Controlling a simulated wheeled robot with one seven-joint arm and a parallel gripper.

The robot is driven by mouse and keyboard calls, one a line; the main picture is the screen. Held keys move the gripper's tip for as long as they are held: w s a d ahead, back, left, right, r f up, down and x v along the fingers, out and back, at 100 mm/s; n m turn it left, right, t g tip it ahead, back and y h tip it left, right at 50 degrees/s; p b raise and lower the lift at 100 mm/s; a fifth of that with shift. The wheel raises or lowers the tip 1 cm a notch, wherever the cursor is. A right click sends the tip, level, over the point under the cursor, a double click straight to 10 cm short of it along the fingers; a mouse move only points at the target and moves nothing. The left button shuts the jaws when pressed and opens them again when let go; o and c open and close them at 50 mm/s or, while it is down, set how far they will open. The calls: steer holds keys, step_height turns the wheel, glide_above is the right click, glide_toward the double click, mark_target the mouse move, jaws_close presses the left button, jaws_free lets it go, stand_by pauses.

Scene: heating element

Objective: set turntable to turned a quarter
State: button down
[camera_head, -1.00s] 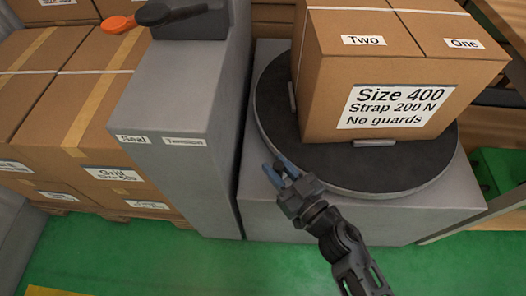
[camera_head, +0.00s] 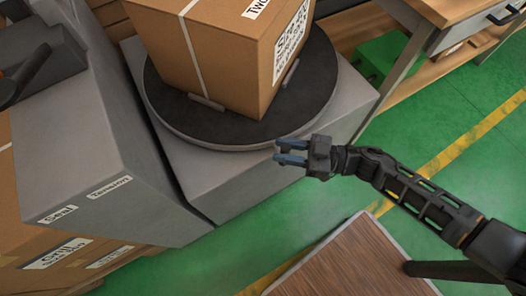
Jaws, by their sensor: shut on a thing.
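The turntable (camera_head: 237,128) is a dark round plate with a grey rim on a grey pedestal (camera_head: 325,100). A strapped cardboard box (camera_head: 215,50) stands on it, with its "Size 400" label facing right. Small light tabs sit on the plate along the box's lower edges. My gripper (camera_head: 279,153) is at the front right of the rim, its blue-grey fingertips overlapping the rim's edge. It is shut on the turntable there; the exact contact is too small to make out.
A grey cabinet (camera_head: 90,130) labelled "Seal" and "Tension" stands close on the left, with cartons (camera_head: 50,262) beside it. A wooden-topped table (camera_head: 345,262) is at the front right. A bench (camera_head: 425,30) stands behind right. Green floor (camera_head: 455,120) is open on the right.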

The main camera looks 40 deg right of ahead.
steer(key=w+d+n+g+y+b, duration=0.2)
steer(key=d+n+g+y+b, duration=0.3)
steer(key=d+b, duration=1.3)
steer(key=shift+w+d+n+g, duration=0.2)
steer(key=shift+d+n+g, duration=0.85)
steer(key=shift+d, duration=3.75)
steer(key=shift+m+g, duration=0.45)
steer(key=c, duration=1)
jaws_free()
steer(key=shift+o, duration=0.2)
steer(key=shift+s+d, duration=0.1)
steer(key=v, duration=0.7)
steer(key=shift+d, duration=0.3)
